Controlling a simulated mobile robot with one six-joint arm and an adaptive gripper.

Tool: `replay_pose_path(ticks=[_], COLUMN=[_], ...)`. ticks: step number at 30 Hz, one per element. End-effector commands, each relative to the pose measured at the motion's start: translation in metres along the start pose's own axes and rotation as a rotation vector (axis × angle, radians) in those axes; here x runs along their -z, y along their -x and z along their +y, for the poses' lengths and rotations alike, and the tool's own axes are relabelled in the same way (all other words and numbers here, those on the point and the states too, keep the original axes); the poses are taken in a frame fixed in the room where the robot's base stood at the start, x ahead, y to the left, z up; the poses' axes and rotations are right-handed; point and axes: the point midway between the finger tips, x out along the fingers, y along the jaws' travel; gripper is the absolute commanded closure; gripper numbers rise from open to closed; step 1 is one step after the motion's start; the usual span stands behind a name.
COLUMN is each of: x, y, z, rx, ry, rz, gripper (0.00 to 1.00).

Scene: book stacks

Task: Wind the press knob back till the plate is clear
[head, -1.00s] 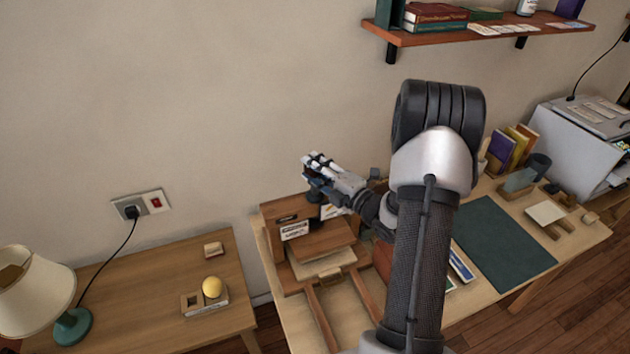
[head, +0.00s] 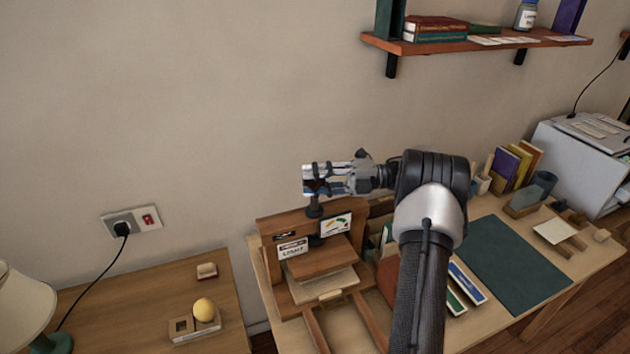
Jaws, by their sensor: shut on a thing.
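The wooden press (head: 270,226) stands at the left end of the light wood desk, near the wall. Its dark screw stem (head: 314,209) rises from the top beam to the press knob, which is mostly hidden between the fingers. My gripper (head: 312,180) is shut on the press knob, reaching in level from the right. The wooden plate (head: 318,258) lies low in the press, over a pale block or stack (head: 326,283). I cannot tell if there is a gap between them. A label (head: 292,248) and a card with a coloured gauge (head: 336,224) show on the press front.
Books or folders (head: 464,284) stand and lie right of the press. A dark green mat (head: 508,262) covers the desk further right. A shelf (head: 470,45) hangs above at the right. A side table (head: 130,300) with a lamp (head: 22,308) stands left.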

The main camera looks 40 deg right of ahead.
Motion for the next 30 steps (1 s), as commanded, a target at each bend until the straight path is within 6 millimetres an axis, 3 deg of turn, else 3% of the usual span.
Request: replay_pose_path(ticks=[12,30], x=[0.0015,0.0020], y=[-0.0020,-0.0024], z=[-0.0043,-0.0080], rx=[0.004,0.003], ry=[-0.009,-0.014], rz=[0.169,0.197], gripper=[0.92,0.92])
